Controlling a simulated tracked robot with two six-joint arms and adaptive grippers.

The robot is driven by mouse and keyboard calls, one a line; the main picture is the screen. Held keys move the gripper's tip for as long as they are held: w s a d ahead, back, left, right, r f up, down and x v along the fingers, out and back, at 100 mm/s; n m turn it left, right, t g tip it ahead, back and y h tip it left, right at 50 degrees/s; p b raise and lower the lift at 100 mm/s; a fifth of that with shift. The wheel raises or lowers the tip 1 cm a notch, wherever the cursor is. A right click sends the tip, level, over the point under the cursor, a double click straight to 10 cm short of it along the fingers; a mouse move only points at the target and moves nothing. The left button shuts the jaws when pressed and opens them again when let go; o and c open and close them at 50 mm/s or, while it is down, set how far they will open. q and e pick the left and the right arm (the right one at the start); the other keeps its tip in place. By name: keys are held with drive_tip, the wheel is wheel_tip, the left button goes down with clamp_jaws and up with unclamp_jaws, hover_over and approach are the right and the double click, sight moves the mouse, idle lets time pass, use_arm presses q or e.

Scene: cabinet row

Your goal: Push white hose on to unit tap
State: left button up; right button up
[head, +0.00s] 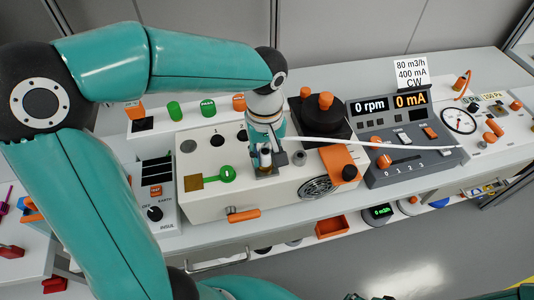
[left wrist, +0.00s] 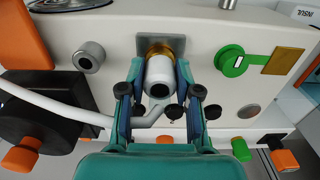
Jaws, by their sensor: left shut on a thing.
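The white hose (head: 385,145) runs from my left gripper (head: 266,160) out to the right across the units in the head view. In the left wrist view the hose (left wrist: 60,111) comes in from the left and bends up to a white cylindrical end (left wrist: 160,76). My left gripper (left wrist: 160,98) is shut on this end, one finger on each side. The brass unit tap (left wrist: 155,47) on a grey plate is directly behind the white end and lined up with it. Whether the end is seated on the brass cannot be told.
The cream unit has a green valve handle (head: 226,174), an orange lever (head: 243,214) and a round grille (head: 316,187). A black block with an orange knob (head: 325,101) stands behind. To the right is the grey control panel (head: 413,163), reading 0 rpm and 0 mA.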

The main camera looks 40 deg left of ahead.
use_arm(q)
drive_tip(key=shift+f, duration=0.15)
drive_tip(key=o, duration=1.2)
drive_tip(key=shift+c, duration=0.2)
wheel_tip(320, 180, up, 12)
drive_tip(key=shift+r, duration=0.1)
